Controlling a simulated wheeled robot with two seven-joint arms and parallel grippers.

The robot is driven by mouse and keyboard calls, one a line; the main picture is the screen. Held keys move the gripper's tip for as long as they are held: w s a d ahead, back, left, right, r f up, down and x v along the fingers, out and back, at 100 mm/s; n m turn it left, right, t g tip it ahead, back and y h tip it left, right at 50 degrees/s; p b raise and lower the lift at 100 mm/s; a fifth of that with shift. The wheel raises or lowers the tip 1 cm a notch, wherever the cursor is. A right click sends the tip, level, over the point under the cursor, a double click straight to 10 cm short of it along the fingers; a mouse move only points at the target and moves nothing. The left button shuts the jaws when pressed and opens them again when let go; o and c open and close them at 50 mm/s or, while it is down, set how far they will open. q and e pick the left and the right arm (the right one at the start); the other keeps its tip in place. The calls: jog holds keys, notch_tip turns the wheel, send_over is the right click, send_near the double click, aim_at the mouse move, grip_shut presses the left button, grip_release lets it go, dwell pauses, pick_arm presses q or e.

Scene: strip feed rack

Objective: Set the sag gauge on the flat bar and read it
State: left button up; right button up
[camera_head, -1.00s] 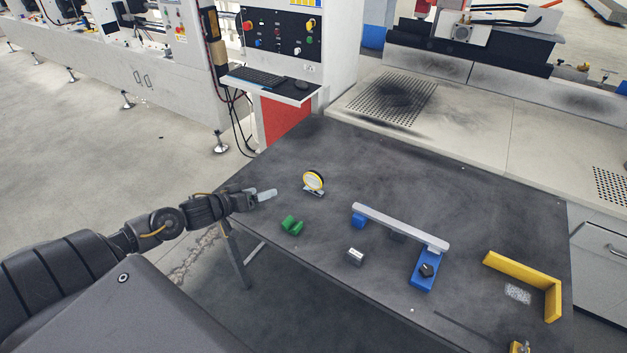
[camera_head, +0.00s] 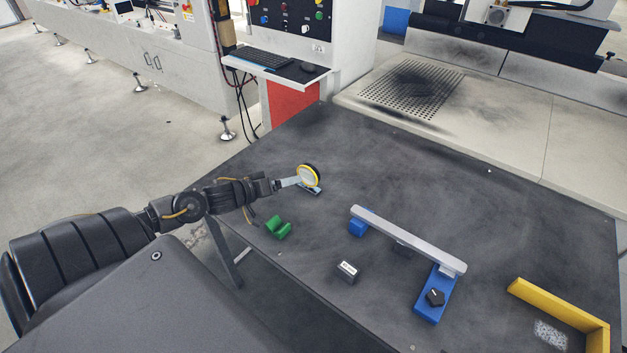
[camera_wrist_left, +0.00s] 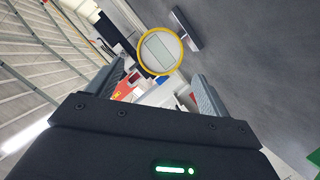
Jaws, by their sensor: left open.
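The sag gauge (camera_head: 309,176) has a round dial with a yellow rim and a small grey foot, and stands on the dark table. In the left wrist view the gauge (camera_wrist_left: 160,51) is seen ahead, between and beyond the fingertips. My left gripper (camera_head: 289,182) is open with its fingertips close beside the dial; I cannot tell if they touch it. The left wrist view shows the fingers (camera_wrist_left: 162,88) apart and empty. The flat bar (camera_head: 408,239) is a light grey metal bar resting across two blue supports (camera_head: 433,297), right of the gauge. My right gripper is not seen.
A green notched block (camera_head: 278,227) lies in front of the gauge. A small metal block (camera_head: 347,272) stands left of the bar. A yellow angle frame (camera_head: 560,312) lies at the right. The dark table (camera_head: 440,190) is clear behind the bar.

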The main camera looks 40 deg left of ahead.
aim_at(306, 175)
pick_arm(q)
jog(key=shift+w, duration=0.25)
jog(key=x, duration=0.4)
jog(key=shift+w+d+f, duration=0.1)
jog(key=shift+w, duration=0.1)
jog(key=shift+w+d+f, duration=0.1)
jog(key=shift+w+d, duration=0.05)
jog(key=shift+w, duration=0.3)
jog(key=shift+x, duration=2.35)
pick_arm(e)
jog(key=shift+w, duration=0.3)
pick_arm(q)
jog(key=shift+c, duration=0.4)
jog(key=c, duration=0.8)
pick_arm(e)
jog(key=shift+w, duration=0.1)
